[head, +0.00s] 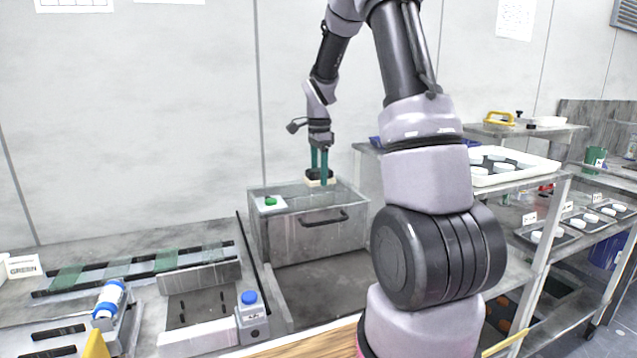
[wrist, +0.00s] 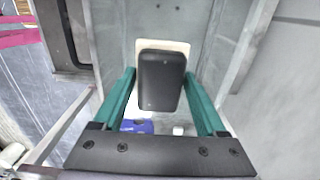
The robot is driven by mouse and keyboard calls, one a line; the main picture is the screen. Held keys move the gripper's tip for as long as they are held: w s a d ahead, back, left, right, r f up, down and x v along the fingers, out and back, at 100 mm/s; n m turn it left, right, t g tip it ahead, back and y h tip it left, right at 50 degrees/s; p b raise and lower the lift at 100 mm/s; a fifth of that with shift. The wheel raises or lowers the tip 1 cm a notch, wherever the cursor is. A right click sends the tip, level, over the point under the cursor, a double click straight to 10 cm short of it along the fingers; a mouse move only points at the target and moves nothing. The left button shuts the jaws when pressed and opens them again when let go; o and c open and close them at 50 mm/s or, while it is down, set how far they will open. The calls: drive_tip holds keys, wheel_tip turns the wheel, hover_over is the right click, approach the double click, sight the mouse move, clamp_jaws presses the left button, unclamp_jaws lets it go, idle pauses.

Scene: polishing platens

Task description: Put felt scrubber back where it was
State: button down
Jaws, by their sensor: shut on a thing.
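The felt scrubber (head: 320,181) has a black handle block on a cream felt pad. I cannot tell whether the pad touches the box top.
A blue-capped device (head: 250,315) stands in front. On the right, a shelf cart holds a white tray (head: 535,165) with pale discs. A blue-and-white bottle (head: 108,300) lies at left.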

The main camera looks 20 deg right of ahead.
sight(319, 182)
drive_tip(key=shift+f, duration=1.4)
drive_tip(key=shift+f, duration=0.15)
unclamp_jaws()
